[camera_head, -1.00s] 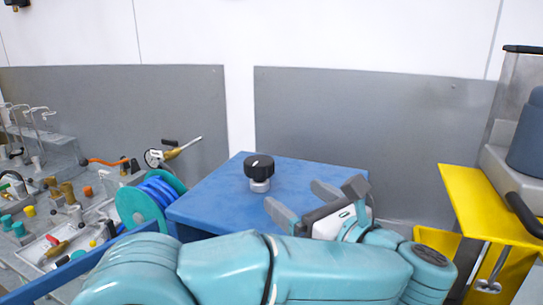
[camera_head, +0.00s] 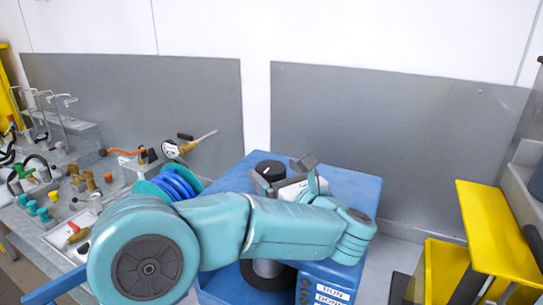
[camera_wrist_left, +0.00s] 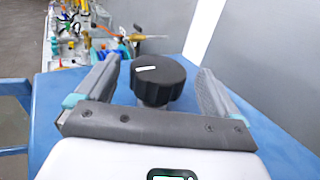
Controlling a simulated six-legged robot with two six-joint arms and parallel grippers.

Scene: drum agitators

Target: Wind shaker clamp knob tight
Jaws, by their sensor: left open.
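The black clamp knob (camera_head: 268,170) stands on the blue shaker (camera_head: 345,190), partly hidden behind my left gripper in the head view. In the left wrist view the knob (camera_wrist_left: 158,80) is a ridged black cap with a white mark pointing left, on a metal stem. My left gripper (camera_head: 280,172) is open, and its two fingers (camera_wrist_left: 158,88) stand on either side of the knob with visible gaps. It does not grip the knob. My right gripper is not in view.
A blue hose reel (camera_head: 178,185) stands left of the shaker, by a bench crowded with fittings and valves (camera_head: 75,190). A yellow stand (camera_head: 490,230) is at the right. Grey panels (camera_head: 390,130) back the shaker.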

